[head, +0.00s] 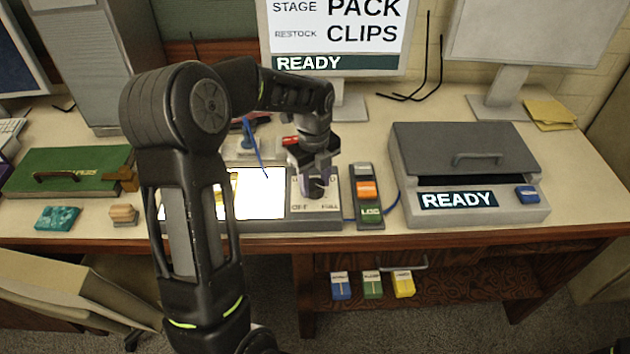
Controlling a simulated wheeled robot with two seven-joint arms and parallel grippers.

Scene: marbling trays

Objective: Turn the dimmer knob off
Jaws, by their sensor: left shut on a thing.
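The dimmer knob (316,187) is a dark round knob on a grey panel at the right end of a bright light box (258,196). The panel carries the printed words OFF at its left and FULL at its right. My left gripper (316,181) reaches down over the knob from above and is shut on it. Its fingers hide part of the knob, so I cannot tell where the knob points. The light box surface glows bright white. My right gripper does not show.
A switch block (367,190) with orange and green parts stands just right of the panel. A grey lidded machine (470,212) marked READY stands farther right. A green case (66,170) lies at the left. A blue cable hangs behind the light box.

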